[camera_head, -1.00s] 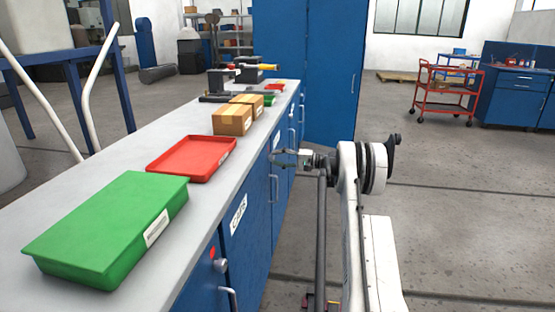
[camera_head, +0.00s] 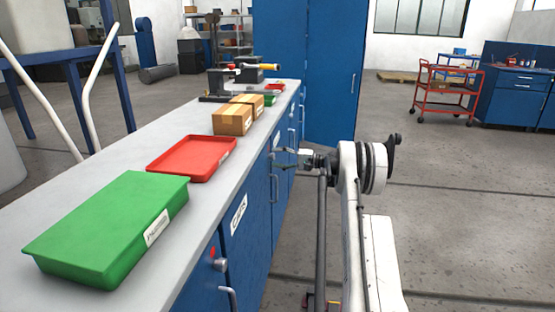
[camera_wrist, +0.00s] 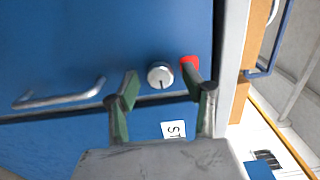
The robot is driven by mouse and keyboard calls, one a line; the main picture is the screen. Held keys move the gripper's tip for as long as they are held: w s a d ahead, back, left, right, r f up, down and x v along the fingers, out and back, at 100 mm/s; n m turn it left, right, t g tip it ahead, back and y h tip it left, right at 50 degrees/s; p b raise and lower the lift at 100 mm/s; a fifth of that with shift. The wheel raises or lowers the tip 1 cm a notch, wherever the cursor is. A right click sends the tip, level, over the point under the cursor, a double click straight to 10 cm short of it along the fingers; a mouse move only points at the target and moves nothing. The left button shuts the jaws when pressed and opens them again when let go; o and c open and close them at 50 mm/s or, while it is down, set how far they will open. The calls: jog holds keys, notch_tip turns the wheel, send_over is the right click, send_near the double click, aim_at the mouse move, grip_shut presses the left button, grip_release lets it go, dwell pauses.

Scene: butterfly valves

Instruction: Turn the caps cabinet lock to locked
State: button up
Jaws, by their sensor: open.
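A round silver lock knob (camera_wrist: 160,75) with a dark slot is on a blue cabinet door in the wrist view, with a red mark (camera_wrist: 190,63) beside it. My gripper (camera_wrist: 160,80) is open, its two green-grey fingers on either side of the knob. I cannot tell whether they touch it. In the head view my gripper (camera_head: 285,158) is at the cabinet front, past the CAPS label (camera_head: 239,214); the knob there is hidden or too small to see.
Another lock (camera_head: 220,265) with a red mark is on the nearer door. Bar handles (camera_head: 274,188) stick out along the front. A green bin (camera_head: 110,230), red tray (camera_head: 190,158) and cardboard boxes (camera_head: 232,120) stand on the counter. The aisle floor at right is clear.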

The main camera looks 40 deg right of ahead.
jog(key=v, duration=1.2)
jog(key=shift+a, duration=0.1)
